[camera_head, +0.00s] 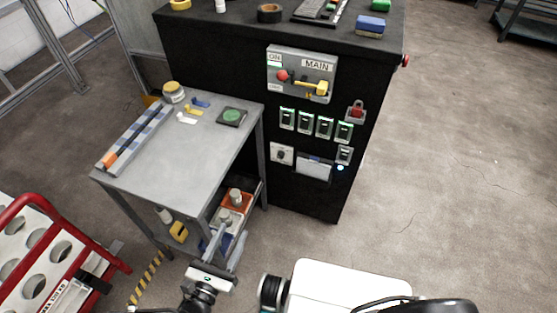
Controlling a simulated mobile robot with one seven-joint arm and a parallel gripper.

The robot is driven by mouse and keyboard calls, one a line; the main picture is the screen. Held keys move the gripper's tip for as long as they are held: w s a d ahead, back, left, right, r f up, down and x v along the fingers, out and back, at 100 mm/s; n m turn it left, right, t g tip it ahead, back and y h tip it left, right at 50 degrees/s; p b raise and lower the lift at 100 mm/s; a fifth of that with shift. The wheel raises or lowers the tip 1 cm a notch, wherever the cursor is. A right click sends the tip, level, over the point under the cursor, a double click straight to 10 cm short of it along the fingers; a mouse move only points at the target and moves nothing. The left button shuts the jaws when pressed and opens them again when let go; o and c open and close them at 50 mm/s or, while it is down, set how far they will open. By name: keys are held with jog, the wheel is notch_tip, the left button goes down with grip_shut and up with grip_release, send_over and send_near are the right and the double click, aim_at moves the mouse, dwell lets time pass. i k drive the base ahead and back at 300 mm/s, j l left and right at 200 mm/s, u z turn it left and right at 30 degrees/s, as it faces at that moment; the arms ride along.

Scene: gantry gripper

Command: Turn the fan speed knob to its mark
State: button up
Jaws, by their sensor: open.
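A small round knob (280,155) sits on a light square plate low on the front of the black cabinet (300,205). I take it for the fan speed knob; its mark is too small to read. My gripper (222,247) is open and empty at the bottom of the view, in front of the grey side table. It is below and left of the knob, well apart from it.
The grey side table (205,125) stands left of the panel with several loose items. A main switch (312,88) with a yellow handle and several small switches are above the knob. A red-framed rack (40,240) stands at lower left. The floor right of the cabinet is clear.

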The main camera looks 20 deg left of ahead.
aim_at(280, 155)
jog(key=i, duration=1)
